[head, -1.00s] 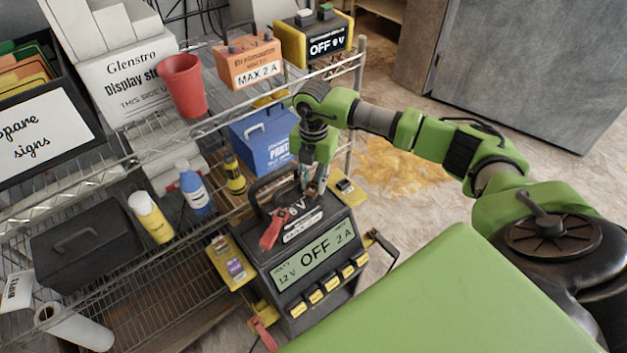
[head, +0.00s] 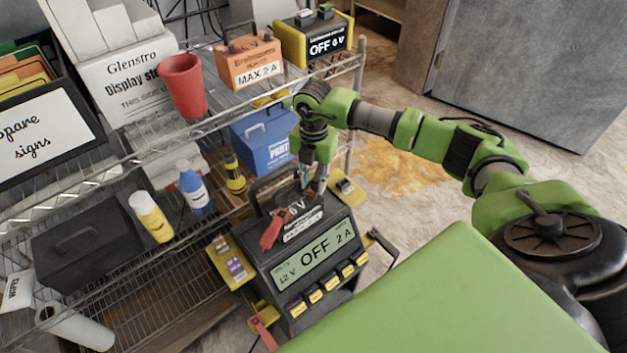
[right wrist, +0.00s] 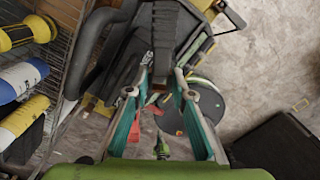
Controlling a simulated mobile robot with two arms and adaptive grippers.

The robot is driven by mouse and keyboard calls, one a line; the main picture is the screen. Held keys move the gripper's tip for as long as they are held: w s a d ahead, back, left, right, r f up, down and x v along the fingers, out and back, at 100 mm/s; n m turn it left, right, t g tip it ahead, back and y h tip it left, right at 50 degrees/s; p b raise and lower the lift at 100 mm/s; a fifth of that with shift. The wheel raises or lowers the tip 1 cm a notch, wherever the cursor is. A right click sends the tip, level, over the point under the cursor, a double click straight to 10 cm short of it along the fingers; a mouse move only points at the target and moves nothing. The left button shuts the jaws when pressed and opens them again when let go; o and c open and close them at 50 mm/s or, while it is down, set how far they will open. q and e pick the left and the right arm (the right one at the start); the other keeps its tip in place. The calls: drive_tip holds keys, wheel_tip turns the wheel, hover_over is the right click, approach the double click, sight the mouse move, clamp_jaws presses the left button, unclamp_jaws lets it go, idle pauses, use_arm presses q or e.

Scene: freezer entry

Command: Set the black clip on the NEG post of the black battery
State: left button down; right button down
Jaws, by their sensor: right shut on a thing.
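The black battery (head: 292,217) stands behind the display panel of the black charger (head: 284,273), and its label is partly hidden. A red clip (head: 270,236) sits at the battery's left front. My right gripper (head: 315,186) points down over the battery's right rear part. In the right wrist view its two fingers (right wrist: 163,92) are shut on a small dark thing, which looks like the black clip. The clip is mostly hidden in the head view. The NEG post is hidden, so I cannot tell whether the clip touches it. My left gripper is not in view.
A wire shelf on the left holds a blue box (head: 264,138), bottles (head: 195,188) and a black toolbox (head: 84,243). An orange battery (head: 250,63) and a yellow-black unit (head: 314,40) stand on its upper level. The charger display reads OFF. The floor on the right is open.

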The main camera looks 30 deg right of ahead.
drive_tip(key=shift+f+b, duration=0.9)
drive_tip(key=shift+f, duration=0.45)
drive_tip(key=c, duration=1.7)
unclamp_jaws()
wheel_tip(320, 180, up, 12)
